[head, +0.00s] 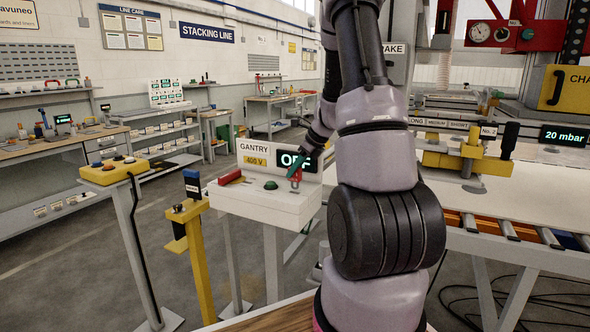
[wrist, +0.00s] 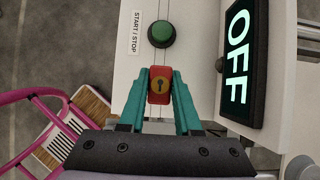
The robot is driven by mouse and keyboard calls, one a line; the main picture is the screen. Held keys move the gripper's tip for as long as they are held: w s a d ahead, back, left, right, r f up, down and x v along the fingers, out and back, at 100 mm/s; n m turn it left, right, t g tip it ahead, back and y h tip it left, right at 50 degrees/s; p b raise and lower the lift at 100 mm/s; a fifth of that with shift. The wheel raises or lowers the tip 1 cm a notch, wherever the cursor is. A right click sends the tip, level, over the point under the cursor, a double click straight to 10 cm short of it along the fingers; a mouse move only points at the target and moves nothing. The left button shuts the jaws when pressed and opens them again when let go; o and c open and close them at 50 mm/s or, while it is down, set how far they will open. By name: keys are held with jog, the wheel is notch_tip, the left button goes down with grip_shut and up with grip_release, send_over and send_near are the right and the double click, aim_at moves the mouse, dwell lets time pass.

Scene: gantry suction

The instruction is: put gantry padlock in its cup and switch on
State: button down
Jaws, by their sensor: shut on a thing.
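The gantry box (head: 262,205) is white, with a GANTRY 400 V label and a display (head: 293,161) reading OFF. The display also shows in the wrist view (wrist: 237,58). A green START/STOP button (wrist: 161,34) sits on the box top and shows in the head view (head: 271,185). My gripper (wrist: 160,78) is shut on the red padlock (wrist: 159,92), with a teal finger on each side and the brass keyhole face showing. The padlock (head: 295,174) is at the right of the box top; I cannot tell whether it touches the box. I cannot make out its cup.
A red lever-like piece (head: 230,177) lies at the box's left. A yellow post (head: 188,212) and a yellow button station (head: 113,171) stand to its left. The conveyor table (head: 510,205) is at right. A pink-framed stool (wrist: 70,120) is at lower left in the wrist view.

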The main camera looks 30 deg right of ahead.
aim_at(295, 180)
jog(key=shift+f, duration=2.05)
jog(key=c, duration=0.5)
grip_release()
notch_tip(295, 180, up, 10)
jog(key=shift+c, duration=0.5)
